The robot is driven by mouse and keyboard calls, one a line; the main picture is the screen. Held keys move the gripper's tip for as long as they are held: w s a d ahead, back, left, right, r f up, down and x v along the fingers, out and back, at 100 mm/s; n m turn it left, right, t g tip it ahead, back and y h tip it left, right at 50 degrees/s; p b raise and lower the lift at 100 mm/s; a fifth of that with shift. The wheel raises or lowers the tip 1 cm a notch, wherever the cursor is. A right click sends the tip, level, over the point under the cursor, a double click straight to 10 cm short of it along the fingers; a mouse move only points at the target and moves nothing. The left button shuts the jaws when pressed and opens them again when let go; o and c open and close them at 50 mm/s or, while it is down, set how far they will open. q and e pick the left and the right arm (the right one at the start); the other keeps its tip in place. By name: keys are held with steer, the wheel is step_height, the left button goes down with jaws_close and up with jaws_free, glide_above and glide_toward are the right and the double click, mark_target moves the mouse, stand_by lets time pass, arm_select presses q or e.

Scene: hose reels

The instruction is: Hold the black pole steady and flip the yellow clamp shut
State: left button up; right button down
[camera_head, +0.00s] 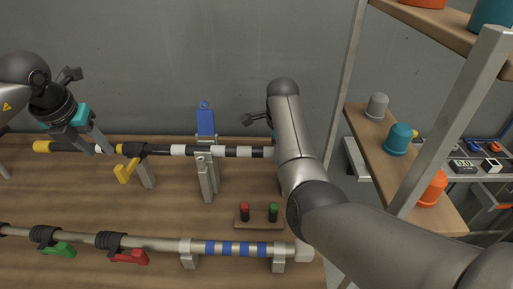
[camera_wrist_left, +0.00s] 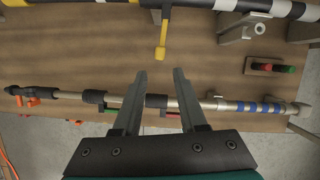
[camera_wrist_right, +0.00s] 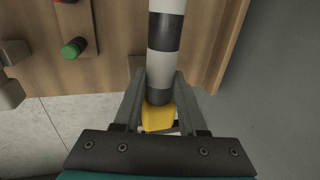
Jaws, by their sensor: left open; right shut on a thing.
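The black pole with white bands (camera_head: 225,151) lies level on metal supports along the back of the bench. Its yellow clamp lever (camera_head: 124,172) hangs out toward the front from a black collar (camera_head: 132,150); it also shows in the left wrist view (camera_wrist_left: 161,50). My left gripper (camera_head: 93,152) is open and empty, left of the clamp in the head view. In the left wrist view its fingertips (camera_wrist_left: 158,72) are apart from the lever. My right gripper (camera_wrist_right: 158,88) is shut on the pole's end beside a yellow cap (camera_wrist_right: 158,118); my arm hides it in the head view.
A second, grey pole (camera_head: 160,244) with green (camera_head: 60,249) and red (camera_head: 130,256) levers lies along the front. A blue-topped stand (camera_head: 206,122) is behind the black pole. A button box (camera_head: 258,220) sits between the poles. A shelf (camera_head: 380,150) stands right.

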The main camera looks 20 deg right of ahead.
arm_select(q)
steer(key=c, duration=0.4)
steer(key=shift+s+d+f, duration=0.1)
steer(key=shift+s+f, duration=0.05)
steer(key=shift+f, duration=0.15)
steer(key=shift+c, duration=0.9)
steer(key=s+d+f+n+g+h, duration=0.1)
steer(key=s+f+n+g+h, duration=0.1)
steer(key=s+f+n, duration=0.1)
steer(key=s+d+f+n+g+h, duration=0.1)
steer(key=f+n, duration=0.1)
steer(key=shift+s+d+f+h, duration=0.15)
steer(key=shift+d+h, duration=0.15)
steer(key=shift+h, duration=0.1)
jaws_close()
steer(key=s+d+f+n+g+h, duration=0.1)
steer(key=s+d+f+n+h, duration=0.15)
steer(key=s+n+h, duration=0.4)
steer(key=w+a+f+m+t, duration=0.1)
steer(key=a+m+t, duration=0.3)
steer(key=m, duration=0.7)
steer(key=w+a+f+m+t, duration=0.1)
steer(key=w+a+m+t, duration=0.3)
steer(key=a+m, duration=0.4)
steer(key=w+a+f+m+t, duration=0.1)
steer(key=a+m+t, duration=0.5)
steer(key=m, duration=1)
steer(key=shift+w+a, duration=0.15)
steer(key=shift+w, duration=0.6)
